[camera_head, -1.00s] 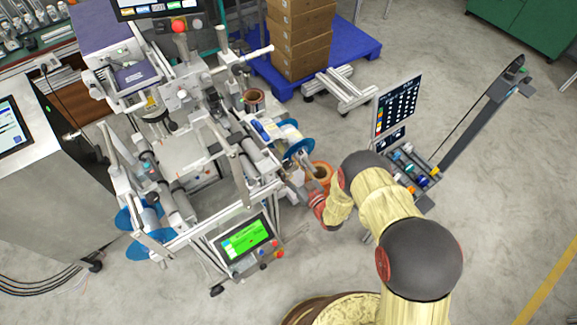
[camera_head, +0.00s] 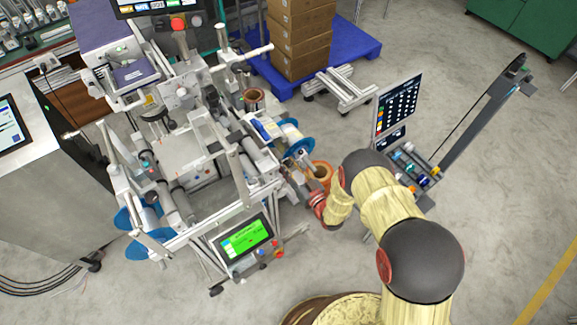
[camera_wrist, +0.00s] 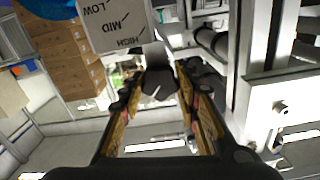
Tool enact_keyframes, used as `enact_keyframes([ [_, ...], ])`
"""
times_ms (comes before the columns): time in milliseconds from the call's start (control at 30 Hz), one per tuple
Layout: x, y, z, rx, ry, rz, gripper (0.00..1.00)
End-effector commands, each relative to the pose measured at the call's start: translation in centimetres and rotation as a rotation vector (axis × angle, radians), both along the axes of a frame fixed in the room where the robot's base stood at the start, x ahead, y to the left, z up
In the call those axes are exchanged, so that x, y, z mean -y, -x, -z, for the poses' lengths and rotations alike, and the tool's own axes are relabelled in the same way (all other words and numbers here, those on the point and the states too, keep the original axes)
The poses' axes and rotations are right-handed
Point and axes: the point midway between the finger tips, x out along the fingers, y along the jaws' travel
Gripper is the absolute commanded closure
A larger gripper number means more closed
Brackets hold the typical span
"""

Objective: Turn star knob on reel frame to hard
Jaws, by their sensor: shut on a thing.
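The dark star knob (camera_wrist: 158,84) is at the middle of the wrist view, on the reel frame. My gripper (camera_wrist: 160,98) is shut on the knob, one finger on each side. A light plate (camera_wrist: 108,22) marked LOW, MID and HIGH, its lettering upside down, sits just beyond the knob at upper left. I cannot tell which mark the knob points to. In the head view the reel frame (camera_head: 238,165) stands left of my arm, and my gripper is at its right side, with the knob hidden.
A green-lit screen (camera_head: 246,238) is on the frame's front. A stand with a dark panel (camera_head: 398,104) is to the right. Open floor lies at lower right.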

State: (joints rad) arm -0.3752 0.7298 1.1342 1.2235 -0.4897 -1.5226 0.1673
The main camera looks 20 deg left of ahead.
Motion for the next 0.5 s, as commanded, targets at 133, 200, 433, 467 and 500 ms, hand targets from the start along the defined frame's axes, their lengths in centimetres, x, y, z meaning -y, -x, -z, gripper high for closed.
enact_keyframes([
  [133,0.03,-0.02,0.15,-0.075,-0.064,0.0,0.93],
  [200,0.04,-0.01,0.12,-0.094,-0.08,0.0,0.93],
  [433,0.04,-0.02,0.05,-0.102,-0.085,0.001,0.93],
  [467,0.04,-0.02,0.05,-0.102,-0.085,0.001,0.93],
  [500,0.04,-0.03,0.04,-0.101,-0.086,0.001,0.93],
])
